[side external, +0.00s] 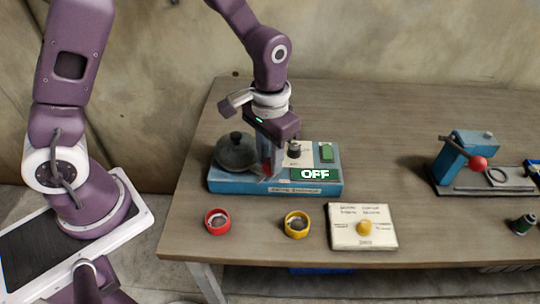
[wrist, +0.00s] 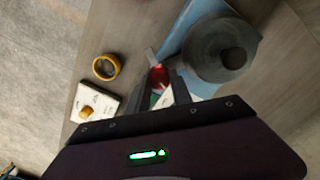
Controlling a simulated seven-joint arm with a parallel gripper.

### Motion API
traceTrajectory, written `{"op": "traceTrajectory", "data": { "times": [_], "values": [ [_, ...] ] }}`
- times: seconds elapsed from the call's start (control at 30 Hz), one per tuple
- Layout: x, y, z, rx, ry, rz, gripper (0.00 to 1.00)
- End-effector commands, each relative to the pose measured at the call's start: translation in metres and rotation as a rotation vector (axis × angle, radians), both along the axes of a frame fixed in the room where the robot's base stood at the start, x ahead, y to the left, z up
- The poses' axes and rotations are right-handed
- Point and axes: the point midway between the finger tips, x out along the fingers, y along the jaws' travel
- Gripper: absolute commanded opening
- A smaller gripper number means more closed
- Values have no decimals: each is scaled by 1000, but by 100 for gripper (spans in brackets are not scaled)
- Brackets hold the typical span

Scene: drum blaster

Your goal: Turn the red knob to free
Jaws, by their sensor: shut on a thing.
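The blue machine (side external: 222,184) stands near the front left of the table, with a green display (side external: 316,174) reading "OFF". My gripper (side external: 267,160) points down over the machine, between the grey lidded drum (side external: 236,153) and the white panel. It is shut on the red knob (side external: 266,170), which is mostly hidden by the fingers in the side view. In the wrist view the red knob (wrist: 158,77) shows at the fingertips of my gripper (wrist: 163,72), beside the drum (wrist: 222,55). The knob's markings and exact angle cannot be read.
A black knob (side external: 293,149) and a green switch (side external: 326,152) sit right of my gripper. Another blue device (side external: 455,158) stands at the right.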

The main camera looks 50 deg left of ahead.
Motion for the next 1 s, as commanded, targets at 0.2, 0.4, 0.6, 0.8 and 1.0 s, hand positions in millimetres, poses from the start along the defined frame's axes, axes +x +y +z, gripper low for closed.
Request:
{"op": "traceTrajectory", "data": {
  "times": [0.2, 0.4, 0.6, 0.8, 1.0],
  "values": [
    [0, -1, 1, -1, -3, 36, 0],
    [0, -1, 1, -1, -2, 44, 0],
    [0, -1, 1, -1, -2, 44, 0],
    [0, 0, 0, -1, -1, 43, 49],
    [0, 0, 0, 0, -1, 42, 49]
  ]
}}
